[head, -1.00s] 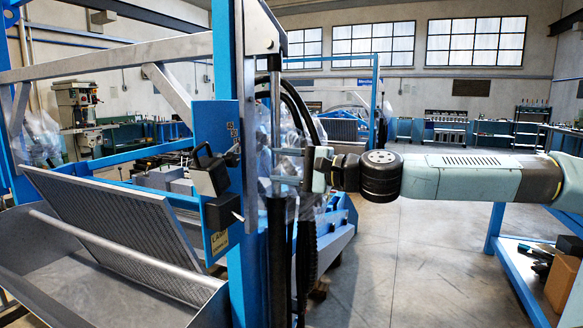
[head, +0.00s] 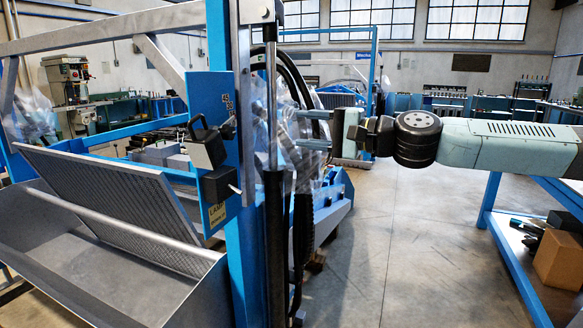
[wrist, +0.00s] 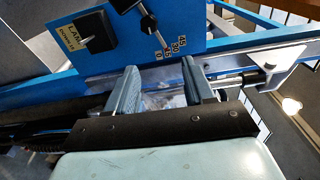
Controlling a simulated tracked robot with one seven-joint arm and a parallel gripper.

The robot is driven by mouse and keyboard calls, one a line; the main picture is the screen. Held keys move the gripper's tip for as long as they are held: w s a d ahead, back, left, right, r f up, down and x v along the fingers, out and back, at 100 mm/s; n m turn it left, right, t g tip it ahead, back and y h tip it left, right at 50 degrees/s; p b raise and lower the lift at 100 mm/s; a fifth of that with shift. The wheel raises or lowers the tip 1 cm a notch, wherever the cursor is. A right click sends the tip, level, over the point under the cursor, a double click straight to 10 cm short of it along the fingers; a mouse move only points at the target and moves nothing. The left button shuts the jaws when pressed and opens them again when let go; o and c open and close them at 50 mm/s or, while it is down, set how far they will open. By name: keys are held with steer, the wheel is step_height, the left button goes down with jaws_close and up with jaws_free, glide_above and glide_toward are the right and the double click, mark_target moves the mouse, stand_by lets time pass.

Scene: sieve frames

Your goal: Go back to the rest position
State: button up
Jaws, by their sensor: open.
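My gripper (head: 318,129) is at the middle of the head view, its fingers pointing left toward the blue sieve frame (head: 219,60). The fingers are apart, with nothing seen between them. In the wrist view my gripper (wrist: 155,84) shows two separate fingers in front of the frame's blue beam and the blue panel (wrist: 140,30). The panel carries a black box, a lever and a number scale. In the head view the blue panel (head: 212,90) is left of my gripper, apart from it. My arm reaches in from the right.
A metal trough with a sieve screen (head: 110,195) is at the lower left. A black cylinder (head: 273,240) and hoses stand by the frame post. A blue bench (head: 510,260) with a cardboard box (head: 558,258) is at the right. The floor (head: 400,240) between is clear.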

steer(key=s+d+r+n+t+h, duration=0.15)
steer(key=s+d+n+h, duration=0.3)
steer(key=s+d, duration=0.6)
steer(key=s+d+f+g+h, duration=0.1)
steer(key=s+d+f+h, duration=0.3)
steer(key=f+h, duration=0.2)
steer(key=s+d+f+g+h, duration=0.2)
steer(key=s+d+f+h, duration=0.2)
steer(key=f, duration=0.4)
steer(key=shift+s+d+n+h, duration=0.2)
steer(key=shift+d+n+h, duration=0.15)
steer(key=shift+d+h, duration=0.45)
steer(key=shift+a, duration=0.15)
stand_by(2.0)
